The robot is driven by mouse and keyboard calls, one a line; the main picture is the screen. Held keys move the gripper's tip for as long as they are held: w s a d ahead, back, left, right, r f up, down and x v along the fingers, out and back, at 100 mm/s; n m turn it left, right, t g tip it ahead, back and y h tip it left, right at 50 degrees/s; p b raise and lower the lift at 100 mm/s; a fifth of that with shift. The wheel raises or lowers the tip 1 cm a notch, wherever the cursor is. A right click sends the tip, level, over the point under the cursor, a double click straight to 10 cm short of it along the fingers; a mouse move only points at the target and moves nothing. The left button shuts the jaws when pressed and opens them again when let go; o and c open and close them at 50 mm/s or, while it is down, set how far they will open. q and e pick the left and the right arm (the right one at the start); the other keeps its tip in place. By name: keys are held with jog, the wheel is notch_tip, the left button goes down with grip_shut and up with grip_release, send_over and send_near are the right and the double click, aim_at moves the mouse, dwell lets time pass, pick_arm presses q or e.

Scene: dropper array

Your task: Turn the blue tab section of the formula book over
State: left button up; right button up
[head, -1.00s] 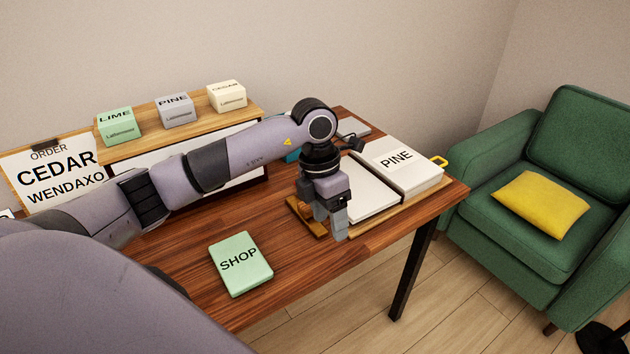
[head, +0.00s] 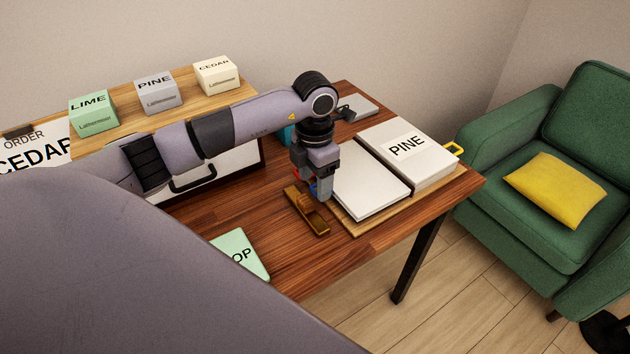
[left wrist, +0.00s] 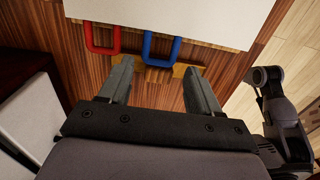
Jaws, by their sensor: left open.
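The formula book lies open, with a white left page stack (head: 370,185) and a thicker right stack (head: 425,165) labelled PINE. A blue tab (left wrist: 162,48) and a red tab (left wrist: 102,40) stick out from the left stack's edge. In the head view the blue tab (head: 313,188) is mostly hidden by my left gripper (head: 322,197). That gripper is open and points down beside this edge. In the left wrist view its fingertips (left wrist: 157,68) lie to either side of the blue tab; I cannot tell whether they touch it. My right gripper is not clearly visible.
A wooden piece (head: 307,212) lies beside the book, close to my left fingers. A green SHOP booklet (head: 240,250) lies nearer the front. Labelled boxes (head: 158,95) stand on a shelf behind my arm.

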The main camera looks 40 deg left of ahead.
pick_arm(q)
jog(key=shift+f, duration=0.85)
